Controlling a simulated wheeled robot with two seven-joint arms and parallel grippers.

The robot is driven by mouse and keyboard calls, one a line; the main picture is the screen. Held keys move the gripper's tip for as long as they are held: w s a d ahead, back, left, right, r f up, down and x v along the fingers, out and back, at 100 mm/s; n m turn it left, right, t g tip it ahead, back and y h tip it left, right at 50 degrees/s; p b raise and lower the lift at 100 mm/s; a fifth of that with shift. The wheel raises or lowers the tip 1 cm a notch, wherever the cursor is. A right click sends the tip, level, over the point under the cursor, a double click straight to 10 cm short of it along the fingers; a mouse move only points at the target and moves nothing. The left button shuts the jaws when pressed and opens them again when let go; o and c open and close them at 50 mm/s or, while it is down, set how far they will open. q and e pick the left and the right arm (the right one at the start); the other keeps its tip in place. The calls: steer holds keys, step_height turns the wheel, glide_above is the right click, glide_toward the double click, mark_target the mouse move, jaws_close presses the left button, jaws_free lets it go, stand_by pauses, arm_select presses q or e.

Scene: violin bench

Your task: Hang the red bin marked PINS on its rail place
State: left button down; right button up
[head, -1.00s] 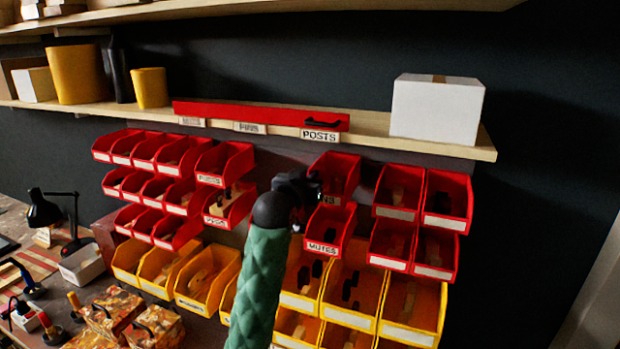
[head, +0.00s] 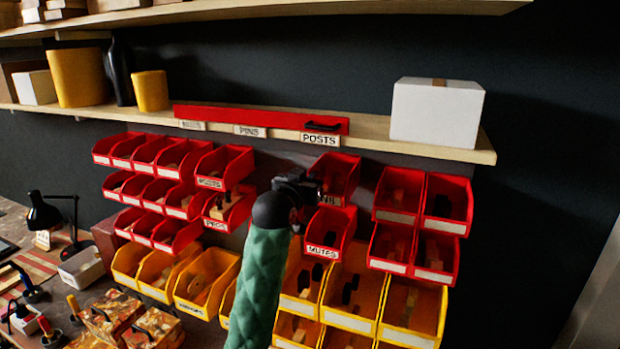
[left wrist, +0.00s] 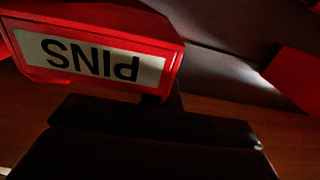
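The red PINS bin (head: 340,174) is in the upper row right of the gap in the bin wall, directly above the red MUTES bin (head: 330,229). My left gripper (head: 312,188) is at its front left and covers part of its label in the head view. In the left wrist view the PINS bin (left wrist: 90,52) appears upside down, close beyond the dark gripper body (left wrist: 150,135). The finger gap is not clear, so I cannot tell whether it grips the bin. A PINS tag (head: 250,131) is on the shelf edge above the gap. My right gripper is not in view.
Red bins (head: 225,168) crowd the left and more red bins (head: 447,202) the right. Yellow bins (head: 355,285) hang below. A shelf with a white box (head: 437,112) runs above. A bare stretch of wall lies left of my gripper.

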arm_select(q)
steer(key=shift+v, duration=1.6)
stand_by(1.6)
steer(key=v, duration=1.7)
stand_by(1.9)
steer(key=shift+r, duration=0.15)
